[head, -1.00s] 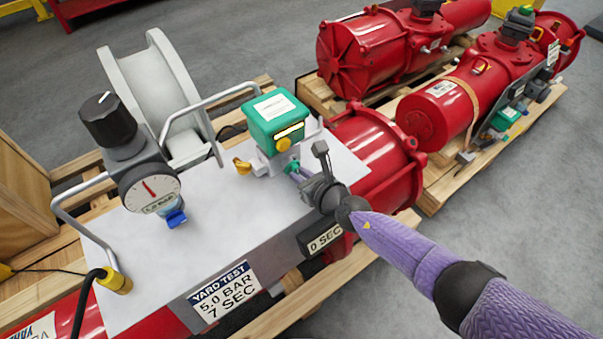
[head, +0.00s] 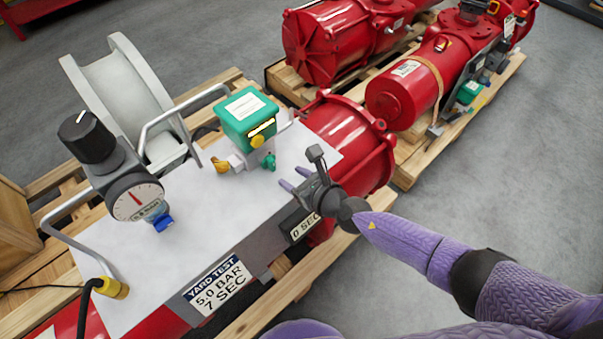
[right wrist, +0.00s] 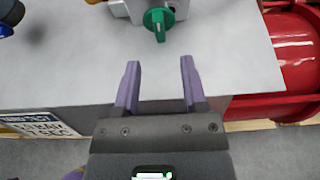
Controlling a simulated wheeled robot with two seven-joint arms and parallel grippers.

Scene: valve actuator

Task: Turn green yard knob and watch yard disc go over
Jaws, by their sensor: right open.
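The green knob (head: 268,161) sticks out from the grey valve body below a green box (head: 248,118) on the white panel. In the right wrist view the green knob (right wrist: 158,22) shows at the top, its grip pointing down the picture. My right gripper (head: 290,180) is open and empty, its purple fingers toward the knob but short of it. The fingertips (right wrist: 158,68) also show in the right wrist view, with bare panel between them. A yellow round part (head: 257,140) is on the green box; I cannot tell which part is the yard disc. My left gripper is not in view.
A pressure gauge (head: 138,201) with a black knob (head: 88,136) and a blue tap stands left on the panel (head: 180,255). Bent metal rails and a brass fitting (head: 221,165) flank the green box. Red actuators (head: 345,145) on pallets lie right and behind. Grey floor is clear at right.

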